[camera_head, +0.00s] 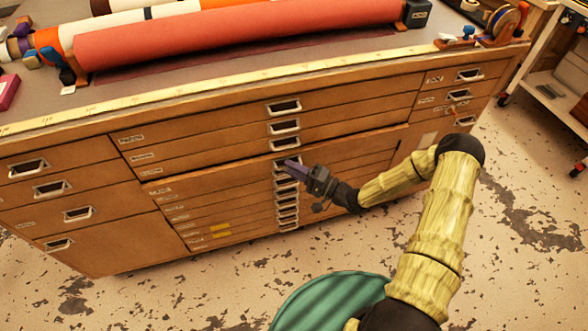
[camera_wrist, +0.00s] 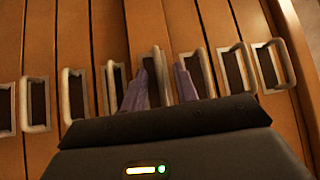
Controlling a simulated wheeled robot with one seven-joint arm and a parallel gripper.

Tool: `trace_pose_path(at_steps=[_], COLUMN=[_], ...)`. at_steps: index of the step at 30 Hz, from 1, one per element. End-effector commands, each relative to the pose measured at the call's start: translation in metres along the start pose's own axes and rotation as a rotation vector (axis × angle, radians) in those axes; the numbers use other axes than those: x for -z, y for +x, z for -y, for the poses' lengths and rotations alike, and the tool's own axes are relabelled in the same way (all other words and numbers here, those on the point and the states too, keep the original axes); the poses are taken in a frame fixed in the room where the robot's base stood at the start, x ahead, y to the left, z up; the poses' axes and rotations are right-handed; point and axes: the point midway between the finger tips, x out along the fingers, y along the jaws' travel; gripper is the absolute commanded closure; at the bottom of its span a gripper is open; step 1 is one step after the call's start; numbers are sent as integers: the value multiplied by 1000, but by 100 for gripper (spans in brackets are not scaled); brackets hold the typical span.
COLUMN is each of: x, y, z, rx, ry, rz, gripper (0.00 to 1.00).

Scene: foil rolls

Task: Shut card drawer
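The wooden cabinet (camera_head: 110,245) has a middle stack of shallow drawers with metal pull handles. One drawer (camera_head: 230,172) in that stack appears to stand out a little from the fronts above it. I cannot read the labels, so I cannot tell which drawer is the card one. My gripper (camera_head: 289,166) is at this drawer's front, partly covering its handle. In the wrist view, the two purple fingers of my gripper (camera_wrist: 160,80) are apart, one on each side of a handle (camera_wrist: 155,75). I cannot tell whether they touch it.
More drawers with handles line the left (camera_head: 50,190) and right (camera_head: 460,95) of the cabinet. Several large rolls, including a red one (camera_head: 240,32), lie on top behind a yellow ruler strip (camera_head: 230,80). A cart (camera_head: 565,85) stands at right. The floor in front is clear.

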Motion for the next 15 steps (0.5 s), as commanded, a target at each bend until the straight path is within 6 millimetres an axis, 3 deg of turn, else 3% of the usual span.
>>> trace_pose_path(at_steps=[4,9,15], x=[0,0,0], y=[0,0,0], z=[0,0,0], rx=[0,0,0], ry=[0,0,0], rz=[0,0,0], gripper=[70,100,100])
